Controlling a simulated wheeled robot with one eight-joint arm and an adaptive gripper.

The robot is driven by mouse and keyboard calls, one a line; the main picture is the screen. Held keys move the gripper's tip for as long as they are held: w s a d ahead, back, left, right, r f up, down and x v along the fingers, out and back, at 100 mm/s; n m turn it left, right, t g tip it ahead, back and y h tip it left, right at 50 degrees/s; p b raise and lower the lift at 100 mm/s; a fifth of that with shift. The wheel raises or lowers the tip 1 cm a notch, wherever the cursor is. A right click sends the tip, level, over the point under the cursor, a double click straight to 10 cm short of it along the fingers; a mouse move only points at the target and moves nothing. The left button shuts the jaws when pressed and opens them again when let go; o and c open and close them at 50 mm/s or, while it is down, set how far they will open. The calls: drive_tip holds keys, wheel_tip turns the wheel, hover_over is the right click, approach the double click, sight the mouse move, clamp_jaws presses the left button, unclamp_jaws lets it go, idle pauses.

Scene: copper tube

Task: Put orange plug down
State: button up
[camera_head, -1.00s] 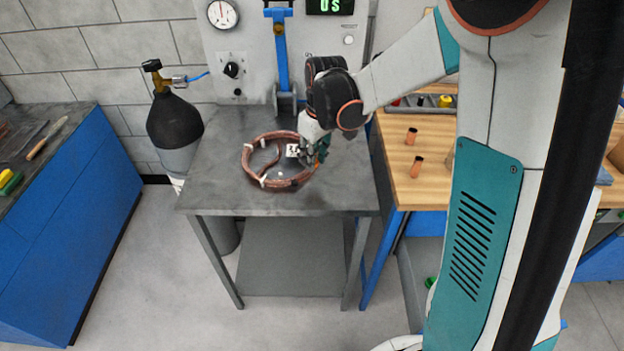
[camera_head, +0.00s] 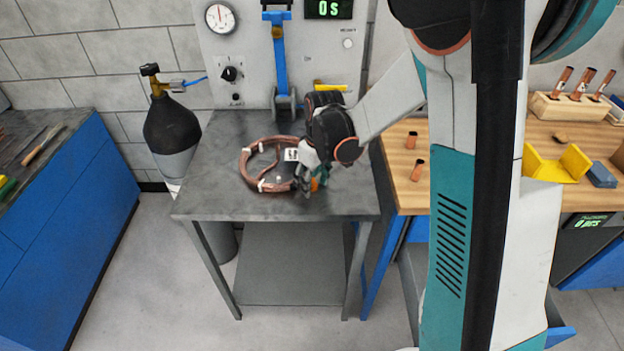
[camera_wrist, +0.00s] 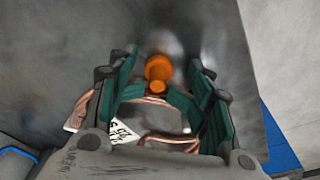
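The orange plug (camera_wrist: 158,72) shows in the wrist view between the fingertips of my gripper (camera_wrist: 162,68), with a gap on each side. My gripper's green fingers are spread. The plug appears to be at the grey metal table's surface, but its contact there is not clear. In the head view my gripper (camera_head: 314,182) is low over the right part of the table (camera_head: 215,200), and a small patch of orange shows at its fingers. A coil of copper tube (camera_head: 248,178) with white ties and a white tag (camera_head: 291,155) lies beside it to the left.
A dark gas cylinder (camera_head: 172,130) stands left of the table. A panel with a gauge (camera_head: 220,17) and a blue lever (camera_head: 280,60) is behind. To the right is a wooden bench (camera_head: 408,185) with copper pieces. The table's front left is clear.

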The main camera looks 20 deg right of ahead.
wheel_tip(320, 180, up, 11)
drive_tip(key=s+p, duration=0.1)
drive_tip(key=p, duration=0.3)
drive_tip(key=s+r+m+t, duration=0.2)
drive_tip(key=s+r, duration=0.3)
drive_tip(key=s, duration=0.6)
drive_tip(key=s+r+m+t, duration=0.3)
drive_tip(key=s+r, duration=0.3)
drive_tip(key=s, duration=0.4)
drive_tip(key=shift+s+t+h, duration=0.4)
drive_tip(key=shift+r, duration=0.1)
